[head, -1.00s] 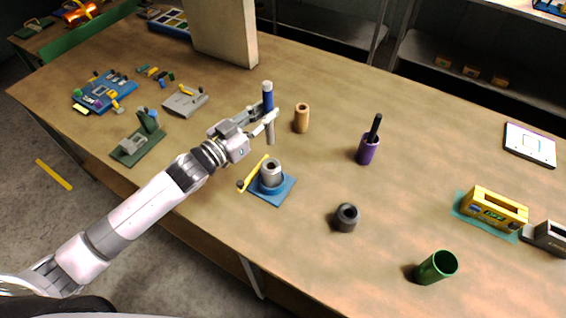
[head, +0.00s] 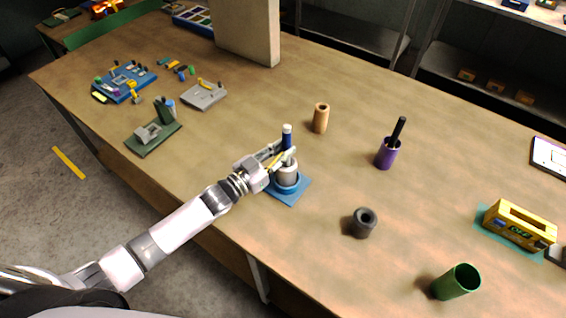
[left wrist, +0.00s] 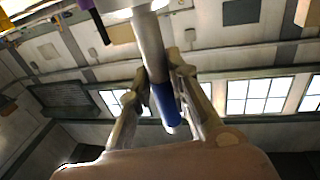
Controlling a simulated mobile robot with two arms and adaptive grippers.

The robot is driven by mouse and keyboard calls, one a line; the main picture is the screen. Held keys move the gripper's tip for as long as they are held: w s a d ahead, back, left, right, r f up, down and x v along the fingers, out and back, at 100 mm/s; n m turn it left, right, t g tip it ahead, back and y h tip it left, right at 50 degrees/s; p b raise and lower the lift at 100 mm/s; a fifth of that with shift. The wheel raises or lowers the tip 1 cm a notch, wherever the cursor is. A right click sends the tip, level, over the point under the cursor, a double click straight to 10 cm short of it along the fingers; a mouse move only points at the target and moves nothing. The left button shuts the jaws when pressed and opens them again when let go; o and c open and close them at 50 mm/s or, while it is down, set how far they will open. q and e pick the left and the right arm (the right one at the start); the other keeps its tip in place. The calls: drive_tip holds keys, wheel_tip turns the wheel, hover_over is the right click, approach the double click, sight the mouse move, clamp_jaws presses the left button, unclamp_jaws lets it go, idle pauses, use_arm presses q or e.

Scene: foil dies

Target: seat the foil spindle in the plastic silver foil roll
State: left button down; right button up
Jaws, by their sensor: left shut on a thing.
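The foil spindle, with a blue grip (head: 287,139) and a pale cap, stands about upright over the silver foil roll (head: 288,174). My left gripper (head: 284,158) is shut on the spindle, just above the roll. The roll stands upright on a blue square base (head: 292,194). In the left wrist view, the spindle's blue part (left wrist: 164,103) is between my two fingers, and its silver shaft (left wrist: 149,48) runs to the top edge. My fingers hide the shaft's lower end in the head view, so I cannot tell whether it is inside the roll. My right gripper is out of view.
A tan tube (head: 320,118) stands behind the roll. A purple holder with a black rod (head: 387,153), a dark ring (head: 364,223) and a green cup (head: 457,282) are to the right. A green fixture (head: 154,136) is to the left. Bare wood lies between them.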

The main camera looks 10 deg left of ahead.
use_arm(q)
wheel_tip(320, 180, down, 4)
drive_tip(key=b, duration=0.3)
drive_tip(key=shift+r, duration=0.1)
drive_tip(key=c, duration=1.5)
unclamp_jaws()
drive_tip(key=shift+f, duration=0.2)
drive_tip(key=shift+c, duration=0.2)
drive_tip(key=shift+r, duration=0.1)
